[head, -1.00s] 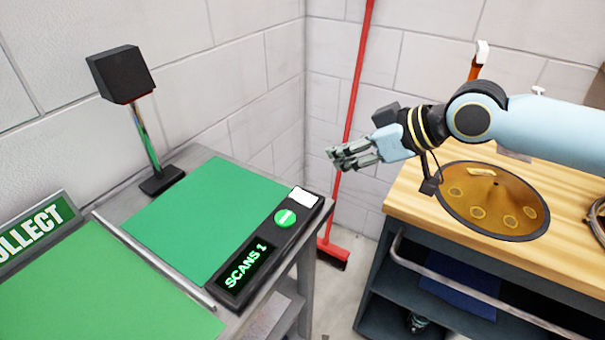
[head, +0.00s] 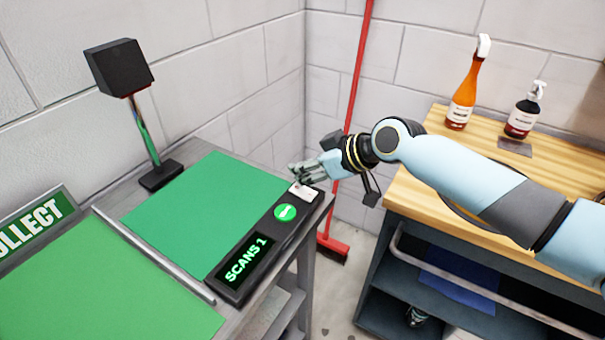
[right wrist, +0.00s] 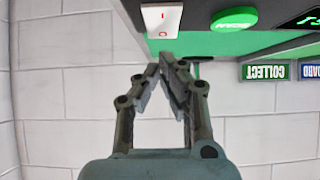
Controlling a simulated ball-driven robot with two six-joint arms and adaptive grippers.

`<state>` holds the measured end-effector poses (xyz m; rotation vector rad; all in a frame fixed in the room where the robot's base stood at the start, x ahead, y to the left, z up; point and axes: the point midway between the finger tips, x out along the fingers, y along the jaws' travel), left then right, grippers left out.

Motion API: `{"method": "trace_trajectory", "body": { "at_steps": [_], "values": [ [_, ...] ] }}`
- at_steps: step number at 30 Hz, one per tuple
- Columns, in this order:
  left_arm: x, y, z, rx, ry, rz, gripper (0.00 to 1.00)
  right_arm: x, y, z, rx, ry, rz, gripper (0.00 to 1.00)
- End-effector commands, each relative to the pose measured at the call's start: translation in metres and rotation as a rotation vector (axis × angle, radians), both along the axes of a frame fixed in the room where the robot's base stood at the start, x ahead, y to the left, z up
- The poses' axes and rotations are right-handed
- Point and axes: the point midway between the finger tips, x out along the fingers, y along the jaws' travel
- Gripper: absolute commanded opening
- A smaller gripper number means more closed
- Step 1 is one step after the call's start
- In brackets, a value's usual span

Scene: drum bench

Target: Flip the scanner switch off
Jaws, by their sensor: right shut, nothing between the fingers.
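The white scanner switch (head: 303,192) sits at the far end of the black scanner panel (head: 262,250), past a round green button (head: 285,212). In the right wrist view the switch (right wrist: 161,20) is a white rocker with red marks, next to the green button (right wrist: 234,18). My right gripper (head: 295,177) is shut and empty, close to the switch at the far end of the panel. In the right wrist view its fingertips (right wrist: 166,62) meet just beside the switch; I cannot tell if they touch it. My left gripper is not in view.
The display reads SCANS 1. A black scanner head on a post (head: 120,70) stands behind the green mat (head: 195,215). A COLLECT sign (head: 38,226) is at left. A wooden bench (head: 410,200) with an orange bottle (head: 464,95) and a dark bottle (head: 523,112) is at right. A red broom (head: 335,215) leans between.

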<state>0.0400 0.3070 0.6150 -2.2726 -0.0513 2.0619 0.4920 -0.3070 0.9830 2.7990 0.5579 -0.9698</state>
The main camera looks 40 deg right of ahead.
Motion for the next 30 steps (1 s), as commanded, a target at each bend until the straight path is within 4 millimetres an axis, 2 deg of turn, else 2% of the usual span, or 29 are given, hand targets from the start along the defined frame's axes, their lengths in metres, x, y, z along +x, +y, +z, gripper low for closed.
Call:
{"method": "trace_trajectory", "body": {
  "at_steps": [7, 17, 22, 30],
  "values": [
    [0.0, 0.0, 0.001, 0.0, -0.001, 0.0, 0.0, 0.002, 0.001, -0.017, 0.0, -0.002, -0.001, 0.0],
    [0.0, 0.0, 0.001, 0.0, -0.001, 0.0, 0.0, 0.003, 0.0, -0.018, 0.0, -0.003, 0.0, 0.0],
    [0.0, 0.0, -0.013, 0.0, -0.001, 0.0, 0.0, 0.006, 0.002, -0.028, 0.0, -0.003, 0.0, 0.0],
    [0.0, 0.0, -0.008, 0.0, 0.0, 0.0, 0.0, 0.004, 0.001, -0.023, 0.0, -0.001, -0.001, 0.0]
  ]
}}
